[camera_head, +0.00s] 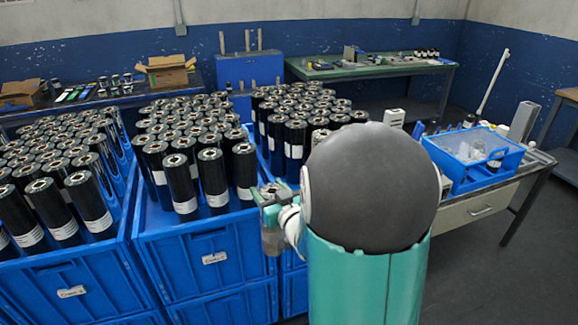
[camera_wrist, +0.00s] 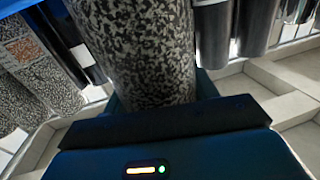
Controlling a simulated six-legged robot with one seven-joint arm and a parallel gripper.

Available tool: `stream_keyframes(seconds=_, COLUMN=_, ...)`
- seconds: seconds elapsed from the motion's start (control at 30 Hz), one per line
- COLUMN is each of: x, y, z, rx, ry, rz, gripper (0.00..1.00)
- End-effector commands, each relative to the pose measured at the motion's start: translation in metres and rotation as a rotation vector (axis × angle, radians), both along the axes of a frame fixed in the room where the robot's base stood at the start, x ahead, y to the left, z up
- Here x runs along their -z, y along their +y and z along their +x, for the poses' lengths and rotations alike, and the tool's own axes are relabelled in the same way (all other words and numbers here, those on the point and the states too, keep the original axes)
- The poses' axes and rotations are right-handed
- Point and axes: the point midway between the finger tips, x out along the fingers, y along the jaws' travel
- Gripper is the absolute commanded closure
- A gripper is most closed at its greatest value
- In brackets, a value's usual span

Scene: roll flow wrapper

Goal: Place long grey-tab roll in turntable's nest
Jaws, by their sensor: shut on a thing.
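My gripper (camera_head: 268,193) is shut on a roll with a speckled black-and-white surface, which fills the upper middle of the wrist view (camera_wrist: 140,45). In the head view the lower part of this roll (camera_head: 273,240) hangs below my gripper, beside the front right of the middle blue crate. The dark jaw edge (camera_wrist: 165,120) crosses in front of the roll in the wrist view. No grey tab can be made out on it. I cannot pick out the turntable or its nest in either view; my arm hides part of the scene.
Blue crates (camera_head: 205,258) full of upright black rolls (camera_head: 182,182) stand left and centre. At right, a bench (camera_head: 480,205) holds a blue bin (camera_head: 474,158). A green table (camera_head: 375,70) stands at the back. The floor (camera_head: 500,270) at lower right is clear.

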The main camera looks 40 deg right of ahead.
Motion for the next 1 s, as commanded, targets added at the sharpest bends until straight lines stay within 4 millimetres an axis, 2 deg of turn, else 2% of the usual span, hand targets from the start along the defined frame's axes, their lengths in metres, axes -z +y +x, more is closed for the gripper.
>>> stream_keyframes(seconds=0.03, x=0.016, y=0.011, z=0.004, rx=-0.009, ry=0.004, rz=0.003, gripper=1.0)
stream_keyframes(seconds=0.1, x=0.035, y=0.025, z=0.008, rx=-0.016, ry=0.005, rz=0.001, gripper=1.0)
stream_keyframes(seconds=0.3, x=0.08, y=0.057, z=0.017, rx=-0.032, ry=0.004, rz=-0.004, gripper=1.0)
stream_keyframes(seconds=1.0, x=0.213, y=0.153, z=0.041, rx=-0.083, ry=0.007, rz=-0.012, gripper=1.0)
